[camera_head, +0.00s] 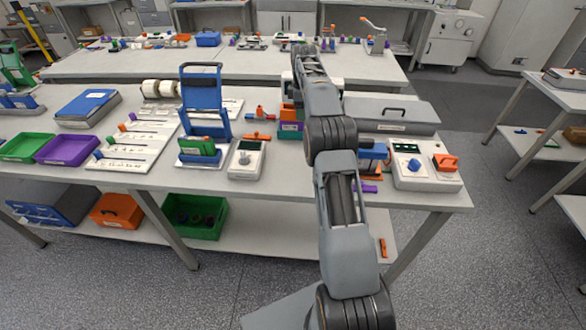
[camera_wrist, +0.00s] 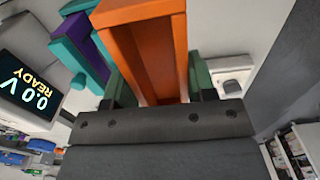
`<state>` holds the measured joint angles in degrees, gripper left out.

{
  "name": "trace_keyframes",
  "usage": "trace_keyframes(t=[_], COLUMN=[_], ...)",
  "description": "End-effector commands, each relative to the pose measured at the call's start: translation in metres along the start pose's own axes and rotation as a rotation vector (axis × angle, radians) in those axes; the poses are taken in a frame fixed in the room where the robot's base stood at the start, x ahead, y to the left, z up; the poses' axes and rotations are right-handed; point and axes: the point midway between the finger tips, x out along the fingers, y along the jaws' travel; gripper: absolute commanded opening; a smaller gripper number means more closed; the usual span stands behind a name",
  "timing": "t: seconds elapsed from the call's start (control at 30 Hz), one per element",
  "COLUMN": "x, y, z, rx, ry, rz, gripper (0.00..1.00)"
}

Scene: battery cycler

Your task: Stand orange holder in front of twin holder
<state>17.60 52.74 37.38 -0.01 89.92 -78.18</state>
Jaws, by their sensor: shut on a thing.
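The orange holder (camera_wrist: 150,45) is an open, box-like frame, and my gripper (camera_wrist: 158,85) is shut on it, with a green finger at each side. A purple and teal piece (camera_wrist: 82,42), probably the twin holder, stands just left of the orange holder in the wrist view. I cannot tell whether they touch. My gripper is hidden behind my forearm there.
A display reading 0.0 V READY (camera_wrist: 28,93) stands at left in the wrist view. In the head view, a blue stand (camera_head: 203,100) and a handheld meter (camera_head: 246,160) are left of my arm. A grey lidded case (camera_head: 392,114) and a switch box (camera_head: 425,172) are right of it.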

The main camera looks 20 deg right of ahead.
Motion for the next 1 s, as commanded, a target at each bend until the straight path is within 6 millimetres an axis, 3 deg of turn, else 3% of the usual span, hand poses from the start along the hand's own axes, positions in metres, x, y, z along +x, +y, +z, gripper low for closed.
trace_keyframes(t=[0.27,0.67,0.8,1.0], x=[0.015,0.043,0.069,0.09], y=[-0.026,-0.093,-0.112,-0.129], z=[-0.003,-0.007,-0.009,-0.01], rx=[-0.002,0.0,-0.001,0.0], ry=[0.0,0.0,0.0,0.0], rz=[0.0,0.0,-0.001,0.0], gripper=[0.2,0.2,0.2,0.2])
